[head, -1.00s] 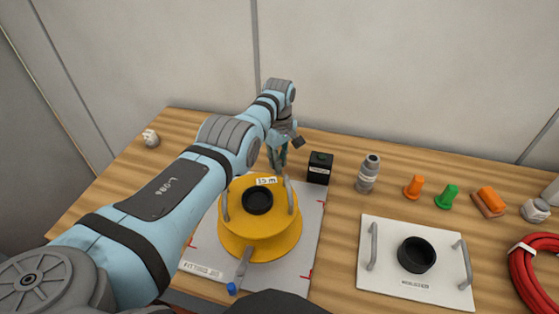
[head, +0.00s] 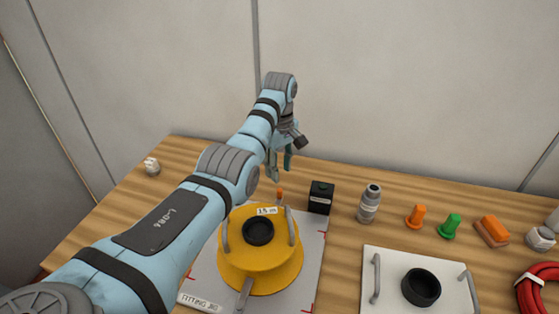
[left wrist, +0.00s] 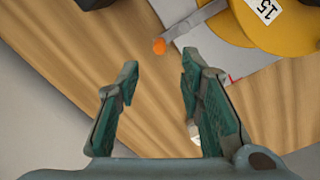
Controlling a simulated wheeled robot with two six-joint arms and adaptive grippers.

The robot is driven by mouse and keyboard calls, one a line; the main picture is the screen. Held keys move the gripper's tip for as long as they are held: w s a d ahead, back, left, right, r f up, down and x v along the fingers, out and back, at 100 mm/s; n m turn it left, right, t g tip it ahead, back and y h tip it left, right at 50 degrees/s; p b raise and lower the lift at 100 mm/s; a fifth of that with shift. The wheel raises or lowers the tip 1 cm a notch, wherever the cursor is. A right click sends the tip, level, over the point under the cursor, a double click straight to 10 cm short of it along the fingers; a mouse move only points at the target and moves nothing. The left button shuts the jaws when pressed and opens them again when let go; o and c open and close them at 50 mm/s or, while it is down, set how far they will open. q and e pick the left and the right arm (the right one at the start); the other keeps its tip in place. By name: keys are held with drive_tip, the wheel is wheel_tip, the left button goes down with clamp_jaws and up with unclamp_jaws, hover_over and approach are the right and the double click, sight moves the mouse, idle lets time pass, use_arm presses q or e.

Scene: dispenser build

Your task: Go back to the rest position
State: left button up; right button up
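My left gripper (head: 279,163) is raised above the wooden bench, behind the yellow round dispenser body. In the left wrist view the left gripper (left wrist: 155,85) is open, its two green-padded fingers apart with only bare bench between them. My right gripper does not show in either view.
The yellow dispenser (head: 275,270) stands on the grey fitting jig mat (head: 312,250), with an orange-tipped handle (left wrist: 159,46) near the left gripper.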

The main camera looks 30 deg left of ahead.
use_arm(q)
wheel_tip(320, 180, up, 3)
idle(0.5)
